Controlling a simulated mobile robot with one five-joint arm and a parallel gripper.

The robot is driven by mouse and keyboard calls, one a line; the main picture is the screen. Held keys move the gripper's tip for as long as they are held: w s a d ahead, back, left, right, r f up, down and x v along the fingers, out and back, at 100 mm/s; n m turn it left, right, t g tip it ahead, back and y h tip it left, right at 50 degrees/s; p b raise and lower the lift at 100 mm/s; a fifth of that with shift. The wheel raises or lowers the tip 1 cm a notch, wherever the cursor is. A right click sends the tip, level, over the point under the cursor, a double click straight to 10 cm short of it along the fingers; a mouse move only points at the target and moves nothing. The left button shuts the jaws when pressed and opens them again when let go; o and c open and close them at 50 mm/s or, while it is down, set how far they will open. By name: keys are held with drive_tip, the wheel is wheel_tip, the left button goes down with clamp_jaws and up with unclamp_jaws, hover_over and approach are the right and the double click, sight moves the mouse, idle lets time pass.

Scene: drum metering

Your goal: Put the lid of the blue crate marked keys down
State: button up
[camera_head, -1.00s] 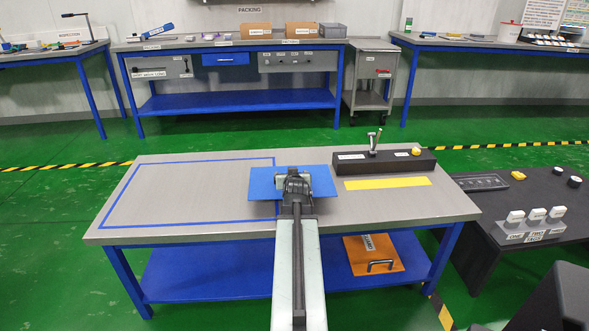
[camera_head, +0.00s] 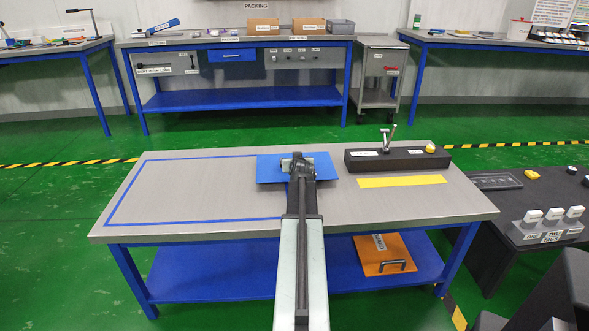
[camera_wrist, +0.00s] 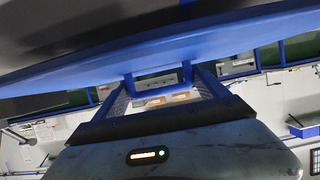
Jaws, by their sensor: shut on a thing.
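My gripper (camera_head: 299,166) is shut on the blue lid (camera_head: 326,168), a flat blue plate over the middle of the grey table. In the wrist view the lid (camera_wrist: 215,42) is a large blue slab across the top, with its blue handle between my gripper's fingers (camera_wrist: 160,85). The lid overlaps the right side of the blue tape outline (camera_head: 195,222) in the head view. I cannot tell its height above the table. No crate marked keys can be made out.
The grey table (camera_head: 400,205) is bare inside the tape outline. A black block (camera_head: 395,160) with a lever and yellow knob stands at the right, behind a yellow strip (camera_head: 402,181). An orange panel (camera_head: 385,256) lies on the lower shelf. A dark bench (camera_head: 530,200) adjoins at right.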

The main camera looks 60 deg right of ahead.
drive_tip(key=shift+s+d+f+b, duration=0.15)
drive_tip(key=shift+f+b, duration=0.1)
drive_tip(key=shift+f, duration=0.35)
drive_tip(key=shift+s+a+f+b, duration=0.1)
drive_tip(key=shift+f+b, duration=0.1)
drive_tip(key=shift+f, duration=0.35)
drive_tip(key=shift+r, duration=0.2)
drive_tip(key=shift+f, duration=0.15)
drive_tip(key=o, duration=1.9)
